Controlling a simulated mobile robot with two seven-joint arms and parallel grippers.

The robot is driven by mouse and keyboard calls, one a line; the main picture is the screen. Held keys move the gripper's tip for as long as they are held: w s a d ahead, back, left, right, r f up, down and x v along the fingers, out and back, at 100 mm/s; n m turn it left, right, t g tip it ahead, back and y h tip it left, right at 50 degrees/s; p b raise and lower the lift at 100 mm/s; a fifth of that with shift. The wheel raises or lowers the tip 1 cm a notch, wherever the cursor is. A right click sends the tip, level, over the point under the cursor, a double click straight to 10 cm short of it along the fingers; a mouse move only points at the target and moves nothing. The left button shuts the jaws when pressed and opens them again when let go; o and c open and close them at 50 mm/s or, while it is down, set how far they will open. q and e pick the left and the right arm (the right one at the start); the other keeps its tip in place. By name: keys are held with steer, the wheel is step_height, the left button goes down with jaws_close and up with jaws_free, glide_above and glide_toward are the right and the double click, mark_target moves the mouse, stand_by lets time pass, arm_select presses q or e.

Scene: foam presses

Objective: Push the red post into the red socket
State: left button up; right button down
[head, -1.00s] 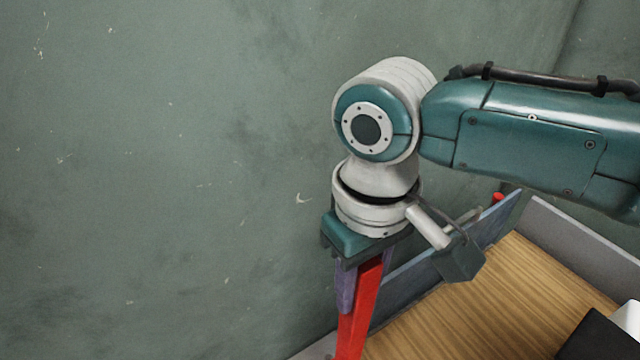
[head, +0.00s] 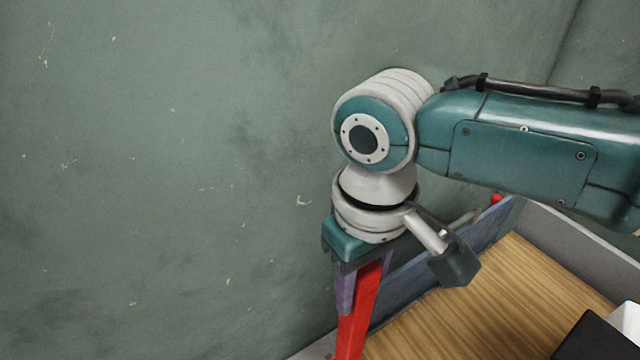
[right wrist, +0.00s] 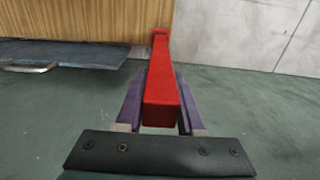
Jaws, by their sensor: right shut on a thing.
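The red post (head: 360,315) is a long square bar that hangs down from my right gripper (head: 352,290) in the head view, leaving the picture at the bottom. In the right wrist view the post (right wrist: 162,90) runs away from me between the two purple fingers (right wrist: 160,105), which are shut on it. Its far end lies near a small darker red part, and I cannot tell whether that is the red socket. My left gripper is not in view.
A wood-floored tray or bench with a blue-grey side wall (head: 405,290) lies right of the post. A small red piece (head: 497,199) shows at its far corner. A black object (head: 595,338) stands at lower right. A green-grey wall (head: 170,180) fills the left.

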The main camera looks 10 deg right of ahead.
steer(key=shift+p, duration=0.35)
stand_by(0.3)
steer(key=shift+f+b, duration=2.2)
steer(key=shift+f, duration=0.9)
steer(key=shift+c, duration=2.2)
jaws_free()
steer(key=shift+r, duration=0.1)
step_height(320, 180, up, 9)
steer(key=p, duration=0.5)
steer(key=shift+f+p, duration=0.2)
steer(key=shift+p, duration=0.15)
steer(key=shift+r, duration=0.65)
steer(key=shift+p, duration=0.3)
